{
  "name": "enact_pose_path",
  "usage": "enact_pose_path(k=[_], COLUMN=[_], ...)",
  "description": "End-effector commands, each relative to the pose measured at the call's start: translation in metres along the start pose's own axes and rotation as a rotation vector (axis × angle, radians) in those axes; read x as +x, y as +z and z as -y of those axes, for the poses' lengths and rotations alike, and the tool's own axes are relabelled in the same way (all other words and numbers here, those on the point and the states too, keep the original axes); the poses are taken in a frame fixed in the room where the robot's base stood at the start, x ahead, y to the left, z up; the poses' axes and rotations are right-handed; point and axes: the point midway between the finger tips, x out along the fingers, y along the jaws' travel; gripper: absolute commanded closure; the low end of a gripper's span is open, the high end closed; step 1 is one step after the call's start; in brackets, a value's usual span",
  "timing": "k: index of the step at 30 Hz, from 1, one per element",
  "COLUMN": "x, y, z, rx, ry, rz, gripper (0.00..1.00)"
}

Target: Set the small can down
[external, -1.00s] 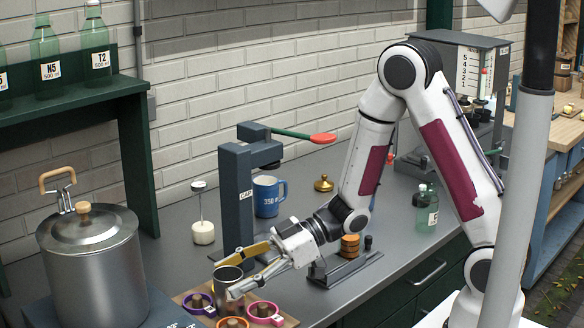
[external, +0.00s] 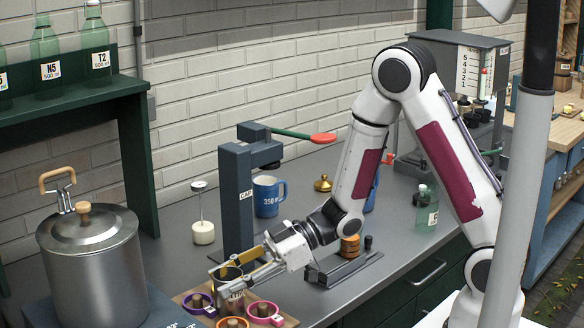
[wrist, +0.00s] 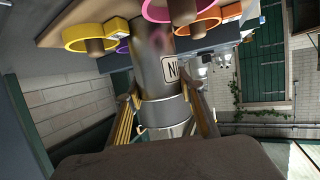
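The small can (external: 232,287) is a grey metal cylinder, upright among coloured rings on a brown board at the front of the counter. In the wrist view the can (wrist: 155,75) shows a white label starting with N, and its near rim faces my camera. My gripper (external: 229,276) reaches in from the right, with one finger on each side of the can. In the wrist view both fingertips of my gripper (wrist: 161,88) lie against the can's sides, so it looks shut on it. Whether the can's base touches the board is hidden.
Purple (external: 198,303), orange (external: 232,323) and pink (external: 264,313) rings stand close around the can; a yellow ring (wrist: 90,36) shows in the wrist view. A large pot (external: 95,265) is left. A dark press (external: 236,195) and blue mug (external: 268,197) stand behind.

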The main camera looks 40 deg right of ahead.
Motion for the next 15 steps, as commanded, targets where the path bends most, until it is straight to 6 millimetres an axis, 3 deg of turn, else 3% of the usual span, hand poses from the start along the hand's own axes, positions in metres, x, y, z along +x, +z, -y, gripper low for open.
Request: enact_pose_path(k=[2,15], x=[0.0000,-0.0022], y=[-0.0002,-0.0067], z=[0.0000,-0.0001], rx=[0.000,-0.002], ry=[0.000,0.000], rz=[-0.001,-0.001], gripper=[0.89,0.89])
